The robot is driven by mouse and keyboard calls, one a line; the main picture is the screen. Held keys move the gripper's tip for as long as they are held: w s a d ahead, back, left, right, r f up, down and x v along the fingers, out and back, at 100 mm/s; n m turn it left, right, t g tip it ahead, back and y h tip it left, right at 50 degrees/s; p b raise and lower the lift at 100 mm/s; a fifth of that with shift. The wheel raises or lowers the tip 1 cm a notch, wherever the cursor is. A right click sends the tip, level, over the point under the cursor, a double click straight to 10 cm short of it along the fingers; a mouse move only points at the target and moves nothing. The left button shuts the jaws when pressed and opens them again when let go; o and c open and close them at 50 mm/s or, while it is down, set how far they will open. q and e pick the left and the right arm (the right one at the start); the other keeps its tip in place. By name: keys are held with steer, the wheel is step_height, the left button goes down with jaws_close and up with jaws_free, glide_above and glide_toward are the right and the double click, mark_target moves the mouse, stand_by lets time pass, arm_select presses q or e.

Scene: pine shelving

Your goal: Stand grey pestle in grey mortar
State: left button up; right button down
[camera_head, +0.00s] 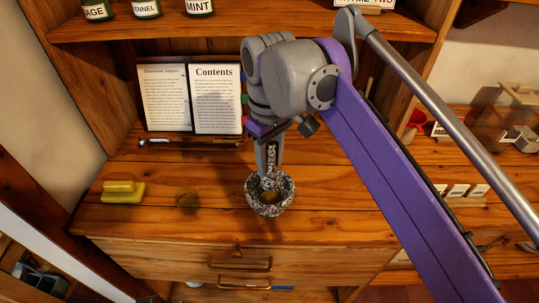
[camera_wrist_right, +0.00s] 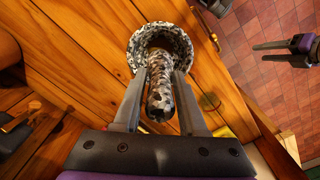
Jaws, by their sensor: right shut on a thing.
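The speckled grey mortar (camera_head: 286,197) stands upright on the wooden counter near its front edge. It also shows at the top of the right wrist view (camera_wrist_right: 137,50). My right gripper (camera_head: 268,160) is above the mortar, shut on the speckled grey pestle (camera_head: 270,178). In the wrist view the pestle (camera_wrist_right: 160,98) lies between the two fingers and runs into the mortar's mouth. It looks about upright; I cannot tell whether its lower end touches the bowl. My left gripper (camera_wrist_right: 284,53) shows at the right of the wrist view, over the tiled floor, fingers apart and empty.
A yellow block with a handle (camera_head: 123,191) and a small round brown disc (camera_head: 188,201) lie left of the mortar. An open book (camera_head: 190,97) stands behind, with a hammer-like tool (camera_head: 190,143) in front of it. Labelled jars (camera_head: 146,8) stand on the shelf above.

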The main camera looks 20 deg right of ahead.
mark_target(270, 143)
steer(key=shift+f+b, duration=0.85)
steer(key=shift+f, duration=1.4)
steer(key=shift+c, duration=1.9)
jaws_free()
steer(key=shift+r, duration=0.1)
step_height(270, 143, up, 11)
steer(key=p, duration=0.2)
steer(key=shift+p, duration=0.3)
steer(key=shift+f, duration=0.2)
